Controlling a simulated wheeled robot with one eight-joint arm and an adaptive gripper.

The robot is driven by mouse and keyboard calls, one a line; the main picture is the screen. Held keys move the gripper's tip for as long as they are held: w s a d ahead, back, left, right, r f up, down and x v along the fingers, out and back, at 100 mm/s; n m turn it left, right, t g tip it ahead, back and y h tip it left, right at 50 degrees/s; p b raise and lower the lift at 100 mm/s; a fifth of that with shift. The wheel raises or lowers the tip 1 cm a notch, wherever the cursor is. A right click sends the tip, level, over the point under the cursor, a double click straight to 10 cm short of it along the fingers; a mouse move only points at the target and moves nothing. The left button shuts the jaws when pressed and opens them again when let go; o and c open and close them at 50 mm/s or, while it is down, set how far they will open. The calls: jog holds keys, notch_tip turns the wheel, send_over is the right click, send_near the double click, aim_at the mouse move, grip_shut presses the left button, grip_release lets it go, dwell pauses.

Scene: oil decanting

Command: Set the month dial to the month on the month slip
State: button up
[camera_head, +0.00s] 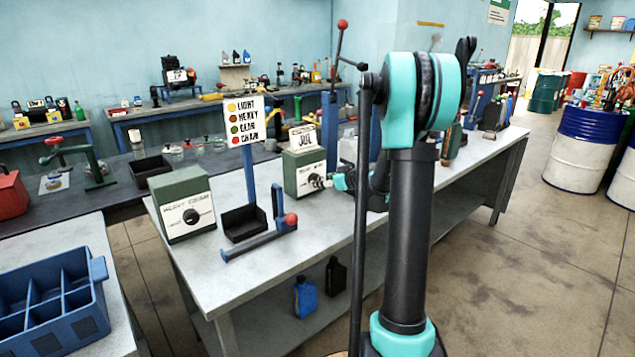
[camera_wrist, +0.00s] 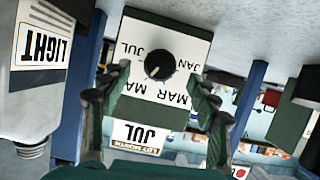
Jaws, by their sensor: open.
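The month dial is a green box (camera_head: 304,174) with a white face and a black knob, on the grey bench in the head view. In the wrist view its black knob (camera_wrist: 158,64) is ringed by JAN, MAR, a partly covered MA label and JUL. The knob's pale mark points to the picture's lower left; I cannot tell the exact month. The month slip (camera_head: 304,138) stands on the box and reads JUL; it shows upside down in the wrist view (camera_wrist: 140,137). My gripper (camera_wrist: 155,92) is open, its fingers either side of the dial face, apart from the knob.
A green dial box (camera_head: 180,204) stands to the left, with a black tray (camera_head: 243,222) and blue lever stand between. A colour-key sign (camera_head: 248,121) rises behind. A grey container labelled LIGHT (camera_wrist: 40,85) is close at left in the wrist view. The bench front is clear.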

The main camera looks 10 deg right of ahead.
jog(key=shift+x, duration=2.3)
jog(key=c, duration=1.2)
